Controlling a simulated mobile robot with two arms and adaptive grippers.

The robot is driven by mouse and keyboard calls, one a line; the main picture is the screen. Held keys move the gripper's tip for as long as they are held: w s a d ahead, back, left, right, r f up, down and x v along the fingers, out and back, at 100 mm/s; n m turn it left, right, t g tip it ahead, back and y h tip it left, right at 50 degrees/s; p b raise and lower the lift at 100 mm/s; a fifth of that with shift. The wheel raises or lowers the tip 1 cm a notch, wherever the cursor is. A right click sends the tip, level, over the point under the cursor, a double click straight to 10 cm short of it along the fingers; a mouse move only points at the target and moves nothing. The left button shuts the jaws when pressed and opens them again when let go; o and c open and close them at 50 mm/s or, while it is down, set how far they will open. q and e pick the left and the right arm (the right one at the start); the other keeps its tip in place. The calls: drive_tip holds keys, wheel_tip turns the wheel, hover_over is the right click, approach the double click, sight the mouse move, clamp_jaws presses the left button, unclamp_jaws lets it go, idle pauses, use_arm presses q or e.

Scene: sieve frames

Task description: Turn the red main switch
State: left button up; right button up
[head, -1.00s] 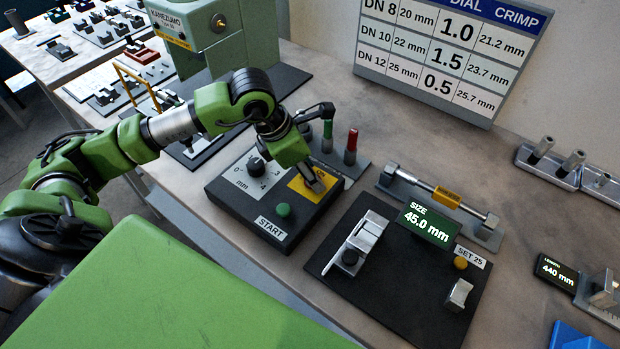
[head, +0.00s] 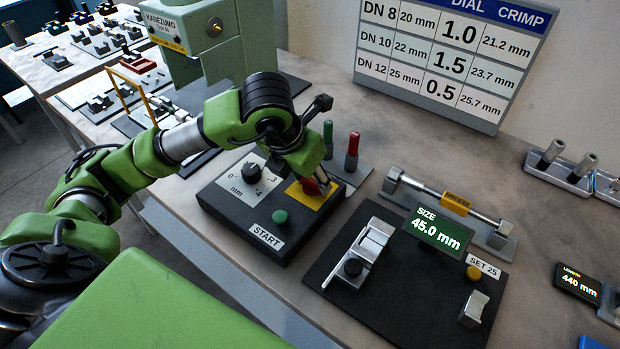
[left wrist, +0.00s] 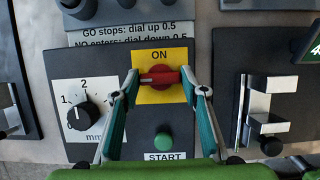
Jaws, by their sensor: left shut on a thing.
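The red main switch (left wrist: 160,76) sits on a yellow plate (left wrist: 143,95) marked ON, on the dark control box (head: 228,215). In the left wrist view its handle lies crosswise, with a small pale mark toward its left end and the ON label above. The switch also shows partly in the head view (head: 311,187), below my left gripper (head: 316,182). In the left wrist view the two fingers (left wrist: 160,82) close on the handle's ends from left and right. My right gripper is not in view.
The box also carries a black mm dial (left wrist: 78,117) and a green START button (left wrist: 163,141). A red and a green pin (head: 352,148) stand close behind the gripper. A black gauge plate with a 45.0 mm display (head: 438,232) lies to the right.

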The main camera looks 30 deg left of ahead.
use_arm(q)
drive_tip(key=shift+r, duration=0.1)
drive_tip(key=o, duration=1.1)
drive_tip(key=v, duration=1.2)
